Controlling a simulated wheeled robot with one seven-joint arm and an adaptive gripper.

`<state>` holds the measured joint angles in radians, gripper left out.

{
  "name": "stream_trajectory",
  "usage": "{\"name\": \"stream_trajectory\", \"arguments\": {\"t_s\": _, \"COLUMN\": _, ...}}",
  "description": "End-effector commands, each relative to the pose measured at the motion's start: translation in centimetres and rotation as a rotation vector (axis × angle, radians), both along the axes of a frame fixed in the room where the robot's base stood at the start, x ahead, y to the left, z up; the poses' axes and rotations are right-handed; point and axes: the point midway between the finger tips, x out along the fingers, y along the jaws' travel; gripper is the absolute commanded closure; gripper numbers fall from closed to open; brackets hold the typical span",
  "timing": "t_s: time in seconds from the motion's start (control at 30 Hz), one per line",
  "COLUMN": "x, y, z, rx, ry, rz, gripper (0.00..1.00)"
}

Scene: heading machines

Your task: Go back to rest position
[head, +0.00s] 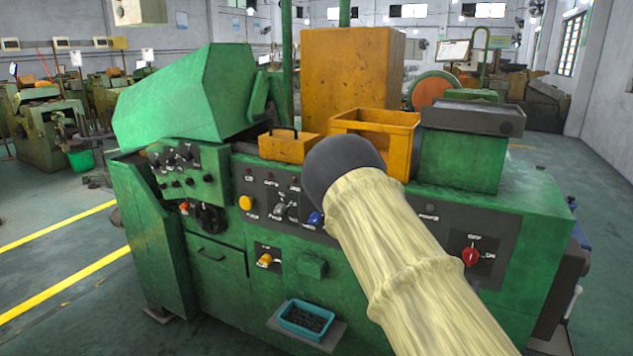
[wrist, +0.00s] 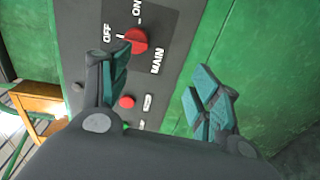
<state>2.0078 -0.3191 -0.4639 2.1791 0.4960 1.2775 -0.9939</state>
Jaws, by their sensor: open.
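My gripper (wrist: 161,75) is open in the wrist view. Its two dark fingers with teal pads are apart, with nothing between the pads. A red rotary knob (wrist: 137,40) marked OFF, ON and MAIN is on a grey panel ahead of the fingers, close to the left fingertip in the picture. I cannot tell whether they touch. In the head view my cream-sleeved arm reaches up over the front of the green machine (head: 215,265). The gripper fingers are hidden there. A red knob (head: 470,256) shows right of my arm.
A smaller red button (wrist: 127,101) is on the panel. Orange boxes (head: 288,146) and a grey-topped green box (head: 462,160) stand on the machine. A blue tray (head: 306,318) of dark parts is low at its front. Open floor (head: 60,240) with yellow lines lies left.

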Motion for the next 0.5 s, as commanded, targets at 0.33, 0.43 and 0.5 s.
{"name": "stream_trajectory", "arguments": {"t_s": 0.33, "x": -10.9, "y": 3.2, "z": -16.0, "rx": 0.487, "ry": 0.242, "rz": -0.139, "gripper": 0.37}}
{"name": "stream_trajectory", "arguments": {"t_s": 0.43, "x": -14.9, "y": 5.1, "z": -19.9, "rx": 0.629, "ry": 0.314, "rz": -0.203, "gripper": 0.37}}
{"name": "stream_trajectory", "arguments": {"t_s": 0.5, "x": -17.7, "y": 6.6, "z": -22.3, "rx": 0.726, "ry": 0.362, "rz": -0.254, "gripper": 0.37}}
